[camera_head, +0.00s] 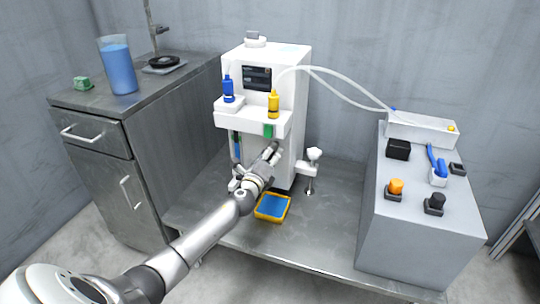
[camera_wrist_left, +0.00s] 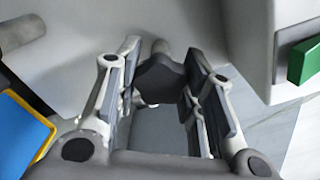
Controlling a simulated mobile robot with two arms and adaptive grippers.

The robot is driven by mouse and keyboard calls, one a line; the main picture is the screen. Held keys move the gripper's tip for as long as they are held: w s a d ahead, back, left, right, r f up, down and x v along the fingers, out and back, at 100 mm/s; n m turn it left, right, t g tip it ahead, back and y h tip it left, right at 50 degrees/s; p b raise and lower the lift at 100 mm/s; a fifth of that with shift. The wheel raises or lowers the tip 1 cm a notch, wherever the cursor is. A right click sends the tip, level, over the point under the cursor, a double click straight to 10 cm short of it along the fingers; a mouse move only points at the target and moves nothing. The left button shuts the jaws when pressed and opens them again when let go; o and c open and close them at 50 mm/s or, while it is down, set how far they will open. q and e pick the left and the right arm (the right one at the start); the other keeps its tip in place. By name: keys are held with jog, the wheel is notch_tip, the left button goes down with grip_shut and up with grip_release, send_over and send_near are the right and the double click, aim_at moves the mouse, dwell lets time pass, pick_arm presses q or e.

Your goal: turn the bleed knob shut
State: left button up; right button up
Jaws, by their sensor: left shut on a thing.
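The bleed knob looks to be the dark grey lobed knob (camera_wrist_left: 160,78) in the left wrist view, on a short light stem at the white machine's (camera_head: 294,65) front. My left gripper (camera_wrist_left: 163,70) has its two fingers on either side of this knob and is shut on it. In the head view the left gripper (camera_head: 272,153) is at the machine's lower front, below the shelf, and hides the knob. The knob's turn angle cannot be read. My right gripper is not in view.
A blue and yellow tray (camera_head: 272,207) lies below the gripper. A green part (camera_head: 268,131) hangs under the shelf (camera_head: 252,120), which bears a blue bottle (camera_head: 228,90) and a yellow bottle (camera_head: 273,104). A white-topped post (camera_head: 314,154) stands right of the gripper.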

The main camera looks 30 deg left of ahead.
pick_arm(q)
jog(key=o, duration=0.9)
jog(key=shift+f, duration=0.15)
jog(key=shift+o, duration=0.8)
jog(key=shift+s, duration=0.15)
jog(key=v, duration=1.1)
jog(key=shift+s, duration=0.35)
jog(key=shift+d, duration=0.1)
